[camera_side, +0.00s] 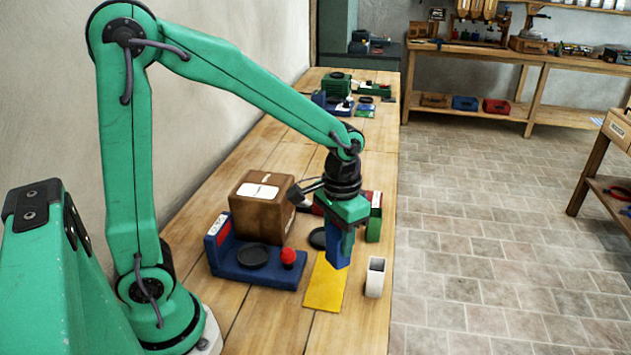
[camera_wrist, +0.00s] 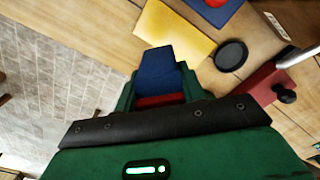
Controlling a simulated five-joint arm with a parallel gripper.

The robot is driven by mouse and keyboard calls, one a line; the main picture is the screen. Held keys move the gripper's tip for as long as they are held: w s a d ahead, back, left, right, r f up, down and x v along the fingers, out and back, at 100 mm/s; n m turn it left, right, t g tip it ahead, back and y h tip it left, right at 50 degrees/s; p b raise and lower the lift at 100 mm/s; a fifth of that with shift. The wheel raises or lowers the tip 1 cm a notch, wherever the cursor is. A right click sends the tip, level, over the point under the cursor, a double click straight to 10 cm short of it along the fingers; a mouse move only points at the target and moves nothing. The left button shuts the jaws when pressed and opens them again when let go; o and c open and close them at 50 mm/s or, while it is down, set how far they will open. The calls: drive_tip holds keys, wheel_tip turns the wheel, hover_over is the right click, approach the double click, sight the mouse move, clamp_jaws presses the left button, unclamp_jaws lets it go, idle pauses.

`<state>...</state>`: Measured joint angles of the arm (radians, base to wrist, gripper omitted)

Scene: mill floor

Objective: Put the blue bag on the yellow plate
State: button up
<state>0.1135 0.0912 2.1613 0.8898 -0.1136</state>
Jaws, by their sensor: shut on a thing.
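My gripper (camera_side: 341,225) is shut on the blue bag (camera_side: 337,252), which hangs upright below the jaws in the side view. In the wrist view the blue bag (camera_wrist: 160,70) sits between the green jaws of my gripper (camera_wrist: 158,98), with a red strip at its near end. The yellow plate (camera_side: 324,289) lies flat on the wooden bench, just below and left of the bag in the side view. In the wrist view the yellow plate (camera_wrist: 180,33) lies beyond the bag, which covers part of it. The bag appears to be above the bench; its exact height is unclear.
A blue fixture (camera_side: 225,262) with a black disc and red knob (camera_side: 288,257) stands left of the plate. A cardboard box (camera_side: 250,212) is behind it. A white hollow block (camera_side: 375,278) stands right of the plate. Another black disc (camera_wrist: 231,55) lies near the plate.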

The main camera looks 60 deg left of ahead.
drive_tip(key=shift+w+a+f, duration=0.55)
drive_tip(key=shift+a+f, duration=0.55)
drive_tip(key=shift+f, duration=0.3)
drive_tip(key=shift+w+a+f, duration=0.55)
drive_tip(key=shift+a+f, duration=0.55)
drive_tip(key=shift+f, duration=0.3)
drive_tip(key=shift+w+a+f, duration=0.55)
drive_tip(key=shift+a+f, duration=0.55)
drive_tip(key=shift+f, duration=0.3)
drive_tip(key=shift+f, duration=0.15)
drive_tip(key=o, duration=1.1)
wheel_tip(320, 180, up, 12)
drive_tip(key=shift+r, duration=0.2)
